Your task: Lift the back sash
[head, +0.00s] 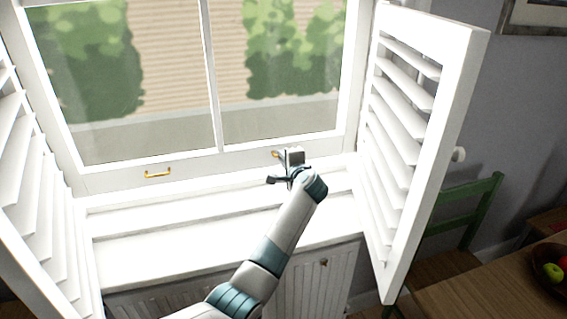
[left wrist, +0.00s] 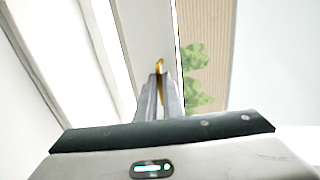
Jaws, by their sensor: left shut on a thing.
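The white window sash (head: 220,163) has two panes split by a thin upright bar. Its bottom rail carries two brass handles. The left handle (head: 158,173) is free. The right handle (head: 275,154) is partly hidden by my left gripper (head: 285,167). In the left wrist view my left gripper (left wrist: 160,78) has its fingers closed together on the brass handle (left wrist: 160,64), which shows at and between the fingertips. The bottom rail sits low, just above the white sill. My right gripper is in neither view.
Louvred white shutters stand swung open at the left (head: 30,190) and right (head: 425,150) of the window. A radiator (head: 310,285) is under the sill (head: 170,245). A green chair (head: 485,205) and a wooden table (head: 490,295) with a fruit bowl are at the right.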

